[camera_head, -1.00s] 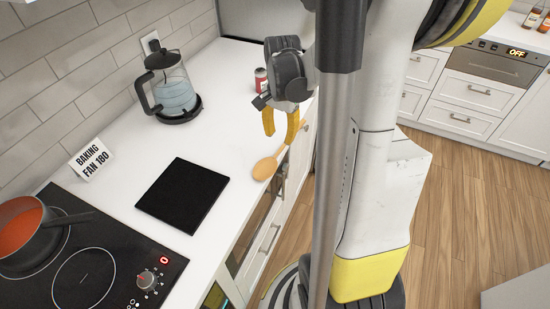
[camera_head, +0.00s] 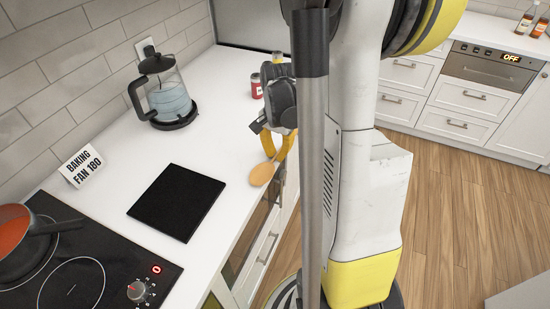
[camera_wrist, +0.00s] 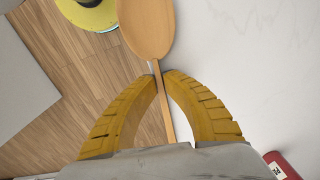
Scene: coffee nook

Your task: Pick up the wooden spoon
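The wooden spoon (camera_head: 262,174) shows at the counter's right edge in the head view, its bowl toward the camera. In the wrist view the spoon's bowl (camera_wrist: 146,28) is at the top, and its thin handle runs down between my yellow fingers. My gripper (camera_head: 275,157) is low at the counter's edge, over the handle. In the wrist view the fingertips of my gripper (camera_wrist: 162,74) come together on both sides of the handle just below the bowl, with no clear gap. I cannot tell whether the spoon touches the counter. The handle's far end is hidden behind my gripper.
A black square board (camera_head: 177,201) lies left of the spoon. A glass kettle (camera_head: 169,97) and a red can (camera_head: 256,86) stand farther back. A hob (camera_head: 85,262) with a red-filled pan (camera_head: 22,238) is at lower left. The white counter between is clear.

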